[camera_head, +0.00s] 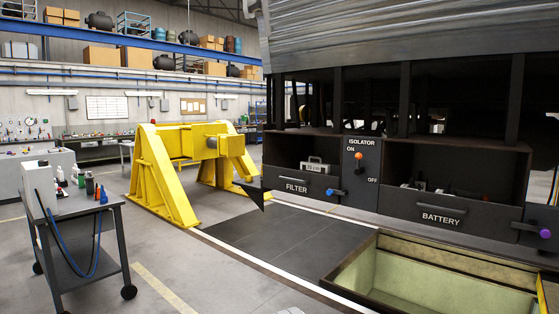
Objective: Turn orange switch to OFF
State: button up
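The orange switch (359,156) is a small knob on the dark ISOLATOR panel (362,190) on the side of the railcar, right of the picture's middle. The word ON stands at its upper left and OFF at its lower right. The orange knob sits near the top of its mount, closer to the ON label than to OFF. The mount just below it is too small to make out clearly. My gripper is not in view, and nothing clearly touches the switch.
An open pit (400,275) lies in front at right. A yellow stand (160,190) and cart (75,207) are left. Dark floor plates (285,235) look clear.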

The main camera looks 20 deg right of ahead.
aim_at(358, 163)
jog(key=z, duration=0.3)
jog(key=i, duration=1.25)
jog(key=z, duration=0.9)
jog(key=i, duration=0.4)
jog(key=z, duration=0.2)
jog(key=k, duration=0.75)
jog(key=z, duration=0.2)
jog(key=i, duration=0.75)
jog(key=u, duration=0.05)
